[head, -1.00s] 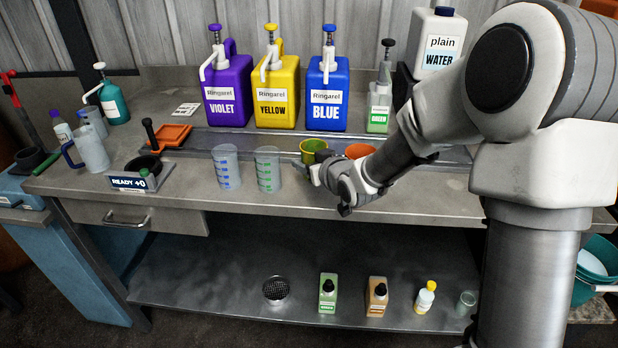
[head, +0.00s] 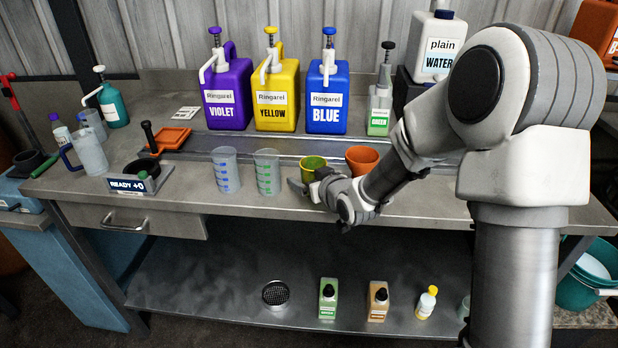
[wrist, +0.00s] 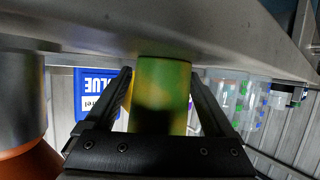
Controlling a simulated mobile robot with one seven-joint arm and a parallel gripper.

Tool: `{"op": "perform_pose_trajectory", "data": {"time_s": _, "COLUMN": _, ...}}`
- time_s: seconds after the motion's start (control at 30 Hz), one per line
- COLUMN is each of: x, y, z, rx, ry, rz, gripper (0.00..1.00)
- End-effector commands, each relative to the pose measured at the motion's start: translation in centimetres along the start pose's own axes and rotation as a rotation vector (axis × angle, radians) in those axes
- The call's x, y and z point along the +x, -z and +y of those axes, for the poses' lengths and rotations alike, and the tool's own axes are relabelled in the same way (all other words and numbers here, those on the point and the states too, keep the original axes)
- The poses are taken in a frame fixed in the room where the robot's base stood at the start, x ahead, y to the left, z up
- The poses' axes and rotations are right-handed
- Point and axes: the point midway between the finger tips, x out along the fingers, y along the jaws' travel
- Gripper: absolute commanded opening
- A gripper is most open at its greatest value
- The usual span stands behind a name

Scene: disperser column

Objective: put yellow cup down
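The yellow cup (head: 312,164), yellow-green and upright, is at the counter's front part, between a clear measuring cup and the orange cup. My gripper (head: 304,186) is at its near side, hiding its lower part in the head view. In the upside-down wrist view the yellow cup (wrist: 162,95) stands between the two fingers (wrist: 162,78). The fingertips lie close against its sides, so the gripper looks shut on it. The cup's base is at or just above the counter (wrist: 180,30); I cannot tell whether it touches.
The orange cup (head: 362,159) is close to the right, by my arm. Two clear measuring cups (head: 226,170) (head: 267,172) stand to the left. Violet (head: 228,95), yellow (head: 276,97) and blue (head: 327,100) dispensers line the back. The counter's front edge (head: 250,207) is near.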

Motion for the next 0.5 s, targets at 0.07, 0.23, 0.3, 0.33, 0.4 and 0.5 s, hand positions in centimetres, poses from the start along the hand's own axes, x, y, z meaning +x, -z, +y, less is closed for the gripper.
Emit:
{"op": "perform_pose_trajectory", "data": {"time_s": 0.07, "x": 0.0, "y": 0.0, "z": 0.0, "rx": 0.0, "ry": 0.0, "rz": 0.0, "gripper": 0.89}}
{"op": "perform_pose_trajectory", "data": {"time_s": 0.23, "x": -0.1, "y": 0.4, "z": 0.0, "rx": 0.0, "ry": 0.0, "rz": 0.0, "gripper": 0.89}}
{"op": "perform_pose_trajectory", "data": {"time_s": 0.3, "x": -0.7, "y": 0.4, "z": 0.1, "rx": 0.0, "ry": -0.001, "rz": 0.0, "gripper": 0.89}}
{"op": "perform_pose_trajectory", "data": {"time_s": 0.33, "x": -1.2, "y": 0.4, "z": 0.1, "rx": 0.0, "ry": -0.002, "rz": 0.0, "gripper": 0.89}}
{"op": "perform_pose_trajectory", "data": {"time_s": 0.4, "x": -2.4, "y": 0.4, "z": 0.1, "rx": 0.0, "ry": -0.003, "rz": 0.0, "gripper": 0.89}}
{"op": "perform_pose_trajectory", "data": {"time_s": 0.5, "x": -4.6, "y": 0.5, "z": 0.1, "rx": -0.001, "ry": -0.003, "rz": 0.001, "gripper": 0.89}}
